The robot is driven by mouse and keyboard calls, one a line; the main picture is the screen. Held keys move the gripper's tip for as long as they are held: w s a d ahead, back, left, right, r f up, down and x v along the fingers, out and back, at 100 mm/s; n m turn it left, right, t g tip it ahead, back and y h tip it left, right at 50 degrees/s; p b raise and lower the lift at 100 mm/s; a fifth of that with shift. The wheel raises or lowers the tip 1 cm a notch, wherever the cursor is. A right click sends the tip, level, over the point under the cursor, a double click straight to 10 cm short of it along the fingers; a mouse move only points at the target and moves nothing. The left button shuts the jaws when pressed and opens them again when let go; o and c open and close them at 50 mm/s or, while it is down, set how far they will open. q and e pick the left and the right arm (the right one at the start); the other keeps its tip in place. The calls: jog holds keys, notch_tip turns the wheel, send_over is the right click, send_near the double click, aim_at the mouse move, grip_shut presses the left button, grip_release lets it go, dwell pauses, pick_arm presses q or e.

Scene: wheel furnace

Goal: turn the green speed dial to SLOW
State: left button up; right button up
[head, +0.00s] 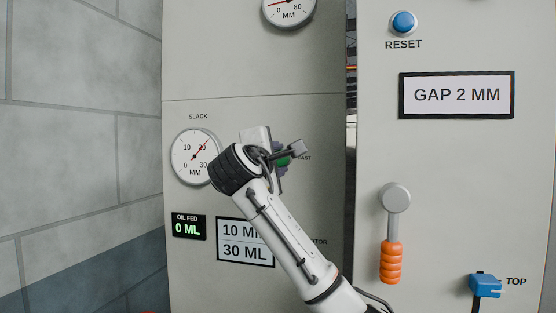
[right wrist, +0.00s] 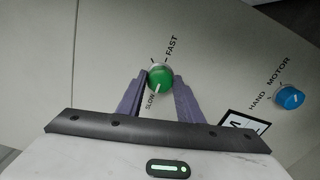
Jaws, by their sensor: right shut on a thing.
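The green speed dial (right wrist: 160,77) sits on the pale panel between the FAST and SLOW labels in the right wrist view. A pale mark on its lower edge points toward SLOW. My right gripper (right wrist: 159,84) has its two purple fingers on either side of the dial and is shut on it. In the head view only a small green part of the dial (head: 284,160) shows beside FAST; my right gripper (head: 280,166) and wrist cover the rest and the SLOW label. My left gripper is not in view.
A blue HAND/MOTOR knob (right wrist: 290,97) is to the right of the dial in the right wrist view. The SLACK gauge (head: 192,157) is close left of my wrist. An orange-handled lever (head: 391,260) and a blue TOP switch (head: 486,286) are on the right panel.

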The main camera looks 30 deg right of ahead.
dwell(0.4)
jog(key=o, duration=1)
jog(key=shift+o, duration=0.2)
jog(key=b+v, duration=0.2)
jog(key=v, duration=0.8)
jog(key=shift+a+b, duration=0.15)
jog(key=shift+b, duration=0.2)
